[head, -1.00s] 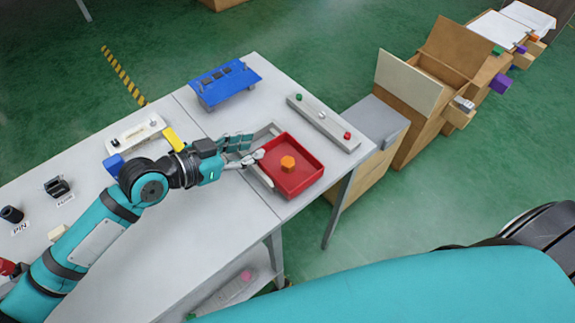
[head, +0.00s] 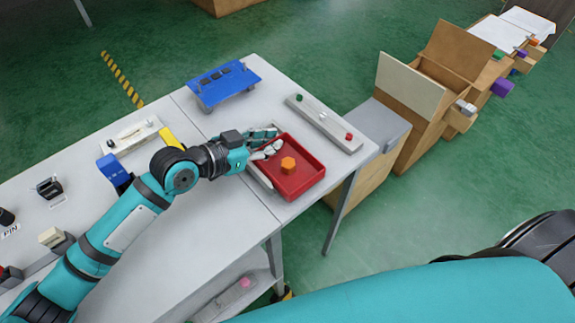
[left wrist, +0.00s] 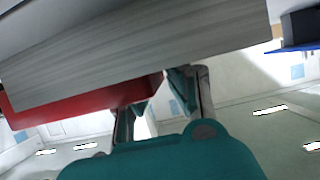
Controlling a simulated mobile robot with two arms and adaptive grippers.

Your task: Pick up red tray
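The red tray (head: 301,185) sits near the right end of the grey table, with an orange hexagonal piece (head: 288,164) inside it. My left gripper (head: 274,141) is at the tray's upper left corner, its fingers apart. In the left wrist view the fingers of the left gripper (left wrist: 163,97) are also spread, and the red tray (left wrist: 75,108) shows close behind one finger. I cannot tell whether the tray's wall lies between the fingers. My right gripper is out of view.
A blue stand (head: 225,82) is farther back on the table (head: 215,223). A grey strip with coloured knobs (head: 323,122) lies right of the tray. A yellow block (head: 171,138) and white fixture (head: 133,136) are behind my left arm. Wooden boxes (head: 410,98) stand to the right.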

